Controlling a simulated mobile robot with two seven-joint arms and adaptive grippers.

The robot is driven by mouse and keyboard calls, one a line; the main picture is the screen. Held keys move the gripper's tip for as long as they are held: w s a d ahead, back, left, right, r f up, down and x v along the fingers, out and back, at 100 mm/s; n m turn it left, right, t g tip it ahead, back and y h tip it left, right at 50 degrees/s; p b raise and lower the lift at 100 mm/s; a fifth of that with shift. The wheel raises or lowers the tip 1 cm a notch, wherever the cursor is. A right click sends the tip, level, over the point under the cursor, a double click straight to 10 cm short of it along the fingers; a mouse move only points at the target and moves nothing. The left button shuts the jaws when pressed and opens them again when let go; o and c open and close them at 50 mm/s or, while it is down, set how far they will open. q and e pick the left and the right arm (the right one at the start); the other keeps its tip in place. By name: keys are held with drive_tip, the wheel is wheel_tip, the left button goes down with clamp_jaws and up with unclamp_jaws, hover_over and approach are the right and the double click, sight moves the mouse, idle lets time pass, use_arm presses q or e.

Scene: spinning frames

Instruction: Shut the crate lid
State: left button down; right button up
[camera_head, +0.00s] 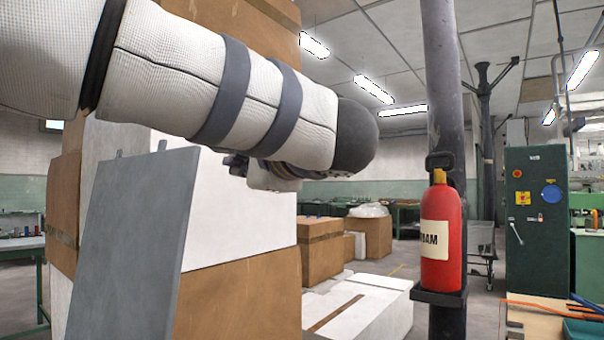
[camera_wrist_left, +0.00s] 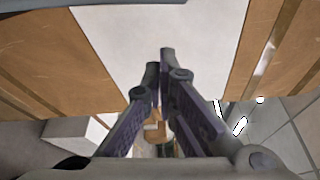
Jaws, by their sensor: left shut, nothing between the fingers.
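A flat grey panel (camera_head: 135,245), which looks like the crate lid, stands steeply upright and slightly tilted at the lower left of the head view. Small tabs stick up from its top edge. The crate body is not visible below it. My left arm crosses above the panel, its rounded end to the right of it. My left gripper (camera_wrist_left: 160,68) is shut and empty in the wrist view, fingertips together. In the head view only some dark gripper parts (camera_head: 238,164) show under the arm, right of the panel's top edge. My right gripper is not in view.
Stacked cardboard and white boxes (camera_head: 235,300) stand right behind the panel. A dark post (camera_head: 447,100) carries a red extinguisher (camera_head: 442,235). Low white boxes (camera_head: 365,305) lie on the floor between. A green cabinet (camera_head: 537,220) and a workbench (camera_head: 550,315) are at right.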

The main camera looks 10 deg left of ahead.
use_arm(q)
drive_tip(key=a, duration=0.1)
drive_tip(key=s+a, duration=0.1)
drive_tip(key=a, duration=0.1)
drive_tip(key=shift+s+p, duration=0.3)
drive_tip(key=shift+p, duration=0.1)
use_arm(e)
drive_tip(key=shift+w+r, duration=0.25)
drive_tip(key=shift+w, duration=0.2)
